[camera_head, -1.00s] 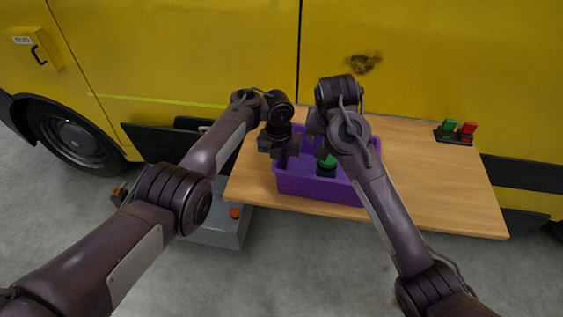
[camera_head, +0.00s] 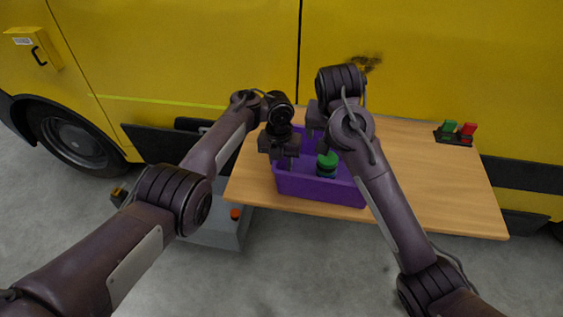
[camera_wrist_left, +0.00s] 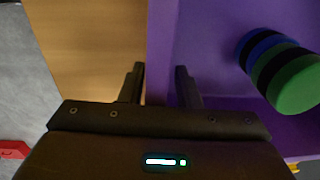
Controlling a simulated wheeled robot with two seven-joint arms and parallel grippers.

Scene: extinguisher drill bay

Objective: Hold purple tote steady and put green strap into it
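The purple tote (camera_head: 318,189) stands on the wooden table. Its side wall (camera_wrist_left: 160,50) runs between my left gripper's fingers in the left wrist view.
A black holder (camera_head: 453,138) with a green and a red piece stands at the table's back right. The table's right part (camera_head: 430,190) is clear. A yellow vehicle (camera_head: 200,50) stands behind the table. A grey box (camera_head: 222,232) with an orange knob is below left.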

